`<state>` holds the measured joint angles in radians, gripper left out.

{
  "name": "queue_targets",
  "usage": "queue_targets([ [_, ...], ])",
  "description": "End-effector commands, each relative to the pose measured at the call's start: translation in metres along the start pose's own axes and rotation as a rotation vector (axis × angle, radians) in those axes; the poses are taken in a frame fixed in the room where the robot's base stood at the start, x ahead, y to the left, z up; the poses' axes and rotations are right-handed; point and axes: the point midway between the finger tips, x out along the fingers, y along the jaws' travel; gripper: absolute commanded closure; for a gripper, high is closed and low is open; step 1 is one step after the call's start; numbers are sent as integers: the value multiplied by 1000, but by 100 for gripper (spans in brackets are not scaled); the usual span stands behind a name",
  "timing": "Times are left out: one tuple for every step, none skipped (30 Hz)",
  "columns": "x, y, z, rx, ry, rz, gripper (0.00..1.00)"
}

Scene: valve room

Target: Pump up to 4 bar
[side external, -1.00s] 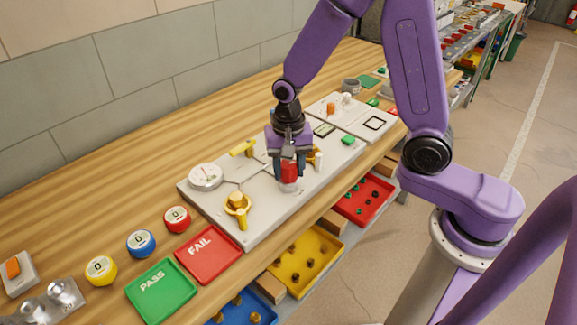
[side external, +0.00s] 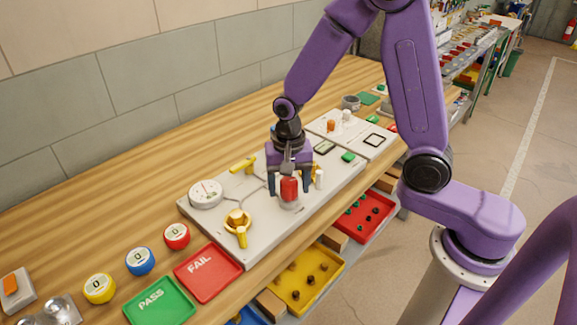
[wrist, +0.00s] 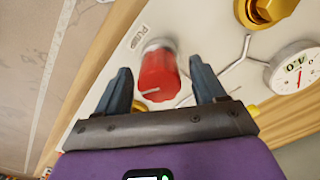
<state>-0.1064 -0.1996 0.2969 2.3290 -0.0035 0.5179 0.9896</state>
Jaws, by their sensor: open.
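The pump (side external: 289,190) is a red upright plunger on a pale base, standing on the grey panel (side external: 262,226). In the wrist view the red pump (wrist: 157,75) has a "PUMP" label beside its base. My gripper (side external: 289,186) is open above the pump, with one finger on each side of the red part. In the wrist view the fingers of my gripper (wrist: 164,85) stand apart from it with gaps on both sides. The round white gauge (side external: 206,193) is at the panel's left; it also shows tilted in the wrist view (wrist: 297,68), too partial to read surely.
A yellow valve handle (side external: 238,224) stands front left of the pump and another yellow handle (side external: 243,164) behind. A red FAIL tray (side external: 207,272) and green PASS tray (side external: 160,301) lie at the left.

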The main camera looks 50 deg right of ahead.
Motion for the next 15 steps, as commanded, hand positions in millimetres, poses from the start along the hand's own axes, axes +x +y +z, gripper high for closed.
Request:
queue_targets([
  [-3, -1, 0, 0, 2, -3, 30],
  [-6, -1, -1, 0, 2, -4, 30],
  [-9, -1, -1, 0, 2, -3, 30],
  [-13, -1, -1, 0, 3, -5, 30],
  [-17, -1, -1, 1, 3, -5, 30],
  [-23, -1, -1, 1, 4, -6, 30],
  [-28, -1, -1, 1, 4, -6, 30],
  [-34, -1, -1, 1, 5, -7, 30],
  [-41, -2, -1, 1, 5, -7, 30],
  [-47, -1, -1, 1, 5, -8, 30],
  [-53, -1, -1, 1, 5, -8, 30],
  [-61, -1, -1, 1, 5, -8, 30],
  [-67, -1, -1, 1, 5, -7, 30],
  [-73, -1, -1, 0, 5, -8, 30],
  [-82, -1, -1, 0, 5, -8, 30],
])
